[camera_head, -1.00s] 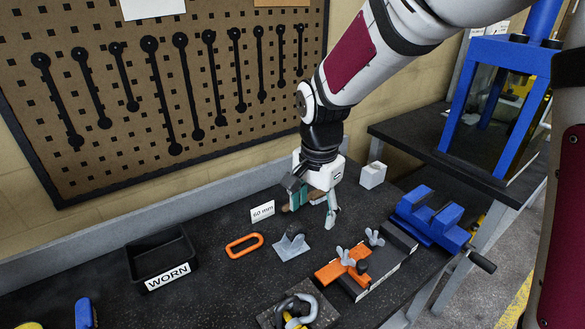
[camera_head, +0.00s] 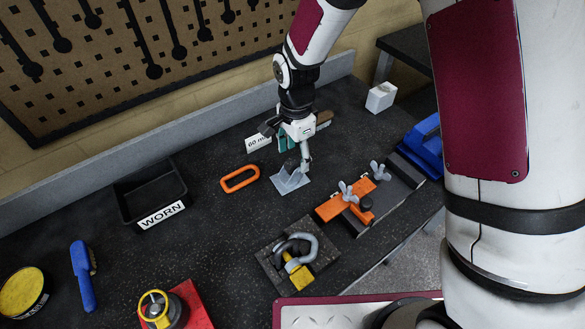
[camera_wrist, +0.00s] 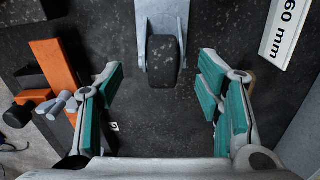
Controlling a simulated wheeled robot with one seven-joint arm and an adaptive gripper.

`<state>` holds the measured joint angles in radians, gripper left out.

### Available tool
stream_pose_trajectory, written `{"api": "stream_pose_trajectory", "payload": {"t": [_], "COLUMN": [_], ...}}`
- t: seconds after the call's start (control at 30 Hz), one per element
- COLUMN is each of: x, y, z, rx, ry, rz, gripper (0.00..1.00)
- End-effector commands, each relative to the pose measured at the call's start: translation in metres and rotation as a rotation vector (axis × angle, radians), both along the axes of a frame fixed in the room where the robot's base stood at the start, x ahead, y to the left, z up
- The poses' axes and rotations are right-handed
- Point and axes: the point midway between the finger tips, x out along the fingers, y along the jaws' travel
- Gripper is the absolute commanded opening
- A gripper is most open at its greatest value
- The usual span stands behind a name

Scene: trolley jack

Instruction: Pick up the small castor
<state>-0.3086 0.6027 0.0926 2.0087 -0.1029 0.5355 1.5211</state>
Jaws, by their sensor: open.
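The small castor (camera_head: 291,181) lies on the dark bench top, with a pale grey metal bracket and a black wheel. In the wrist view its black wheel (camera_wrist: 162,60) points toward me and sits near the fingertip line, between the two fingers, with a gap on each side. My gripper (camera_head: 290,157) is above the castor's wheel end, pointing down. Its teal-padded fingers are spread wide and empty in the wrist view (camera_wrist: 160,82). In the head view my gripper partly hides the wheel.
A "60 mm" label (camera_head: 258,142) stands behind the castor. An orange ring (camera_head: 240,179) lies to its left, an orange clamp fixture (camera_head: 345,205) to its right, and a shackle on a dark plate (camera_head: 297,255) in front. A black "WORN" tray (camera_head: 150,190) stands further left.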

Motion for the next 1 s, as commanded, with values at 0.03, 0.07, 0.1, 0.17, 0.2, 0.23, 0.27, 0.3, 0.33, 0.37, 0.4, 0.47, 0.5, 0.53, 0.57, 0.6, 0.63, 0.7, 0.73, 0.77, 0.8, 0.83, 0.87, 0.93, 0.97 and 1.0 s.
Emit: {"api": "stream_pose_trajectory", "payload": {"t": [0.03, 0.07, 0.1, 0.17, 0.2, 0.23, 0.27, 0.3, 0.33, 0.37, 0.4, 0.47, 0.5, 0.53, 0.57, 0.6, 0.63, 0.7, 0.73, 0.77, 0.8, 0.83, 0.87, 0.93, 0.97, 1.0], "x": [0.001, 0.0, 0.0, 0.0, 0.001, 0.001, 0.001, 0.001, 0.002, 0.002, 0.002, 0.002, 0.002, 0.002, 0.002, 0.001, 0.001, 0.001, 0.0, 0.0, 0.0, 0.0, 0.0, 0.0, 0.0, 0.0], "y": [0.0, 0.0, 0.001, 0.001, 0.002, 0.002, 0.003, 0.004, 0.005, 0.006, 0.008, 0.007, 0.007, 0.007, 0.007, 0.008, 0.008, 0.008, 0.008, 0.008, 0.007, 0.007, 0.007, 0.007, 0.007, 0.007], "z": [-0.003, -0.004, -0.005, -0.008, -0.011, -0.014, -0.018, -0.023, -0.028, -0.032, -0.038, -0.048, -0.052, -0.054, -0.056, -0.057, -0.057, -0.056, -0.056, -0.055, -0.055, -0.055, -0.055, -0.055, -0.055, -0.055], "rx": [0.001, 0.001, 0.001, 0.001, 0.0, 0.0, 0.0, 0.0, 0.0, 0.0, 0.0, -0.001, -0.001, 0.0, 0.0, 0.001, 0.001, 0.001, 0.001, 0.001, 0.001, 0.001, 0.001, 0.001, 0.001, 0.001], "ry": [-0.001, -0.001, -0.001, -0.001, 0.0, 0.001, 0.001, 0.001, 0.001, 0.001, 0.002, 0.002, 0.002, 0.001, 0.0, -0.001, -0.002, -0.002, -0.002, -0.002, -0.002, -0.002, -0.002, -0.002, -0.001, -0.002], "rz": [0.001, 0.001, 0.001, 0.001, 0.001, 0.001, 0.001, 0.003, 0.003, 0.002, 0.003, 0.003, 0.002, 0.001, 0.001, 0.001, 0.001, 0.001, 0.001, 0.001, 0.001, 0.001, 0.001, 0.001, 0.001, 0.001], "gripper": [0.6, 0.6, 0.6, 0.6, 0.6, 0.6, 0.6, 0.6, 0.6, 0.6, 0.6, 0.6, 0.6, 0.6, 0.6, 0.6, 0.6, 0.6, 0.6, 0.6, 0.58, 0.51, 0.44, 0.28, 0.21, 0.12]}}
